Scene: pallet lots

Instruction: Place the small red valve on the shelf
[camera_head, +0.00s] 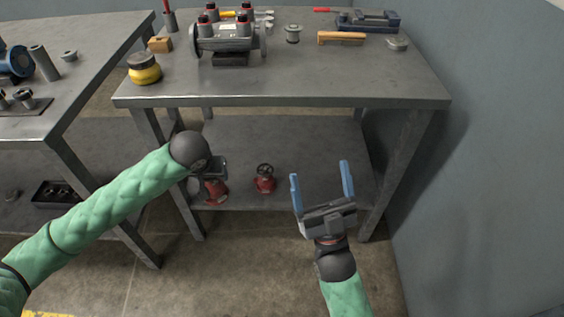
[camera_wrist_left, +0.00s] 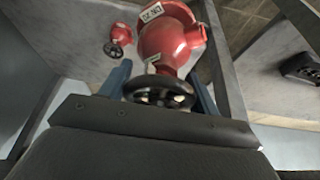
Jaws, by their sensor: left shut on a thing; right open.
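A red valve (camera_head: 216,191) is at the front left of the table's lower shelf (camera_head: 322,165). My left gripper (camera_head: 211,174) is shut on it; in the left wrist view the valve (camera_wrist_left: 168,45) has a black handwheel and a white label, between blue fingers. I cannot tell whether it touches the shelf. A second red valve (camera_head: 265,180) with a dark handwheel stands upright on the shelf to its right; it also shows in the left wrist view (camera_wrist_left: 117,38). My right gripper (camera_head: 320,173) is open and empty, in front of the shelf's right part.
The tabletop (camera_head: 300,85) above holds a grey machine part (camera_head: 228,42), a yellow-black object (camera_head: 144,70) and a wooden-handled brush (camera_head: 341,38). Table legs flank the shelf. A second table (camera_head: 85,55) stands left, a wall (camera_head: 490,150) right. The shelf's right part is clear.

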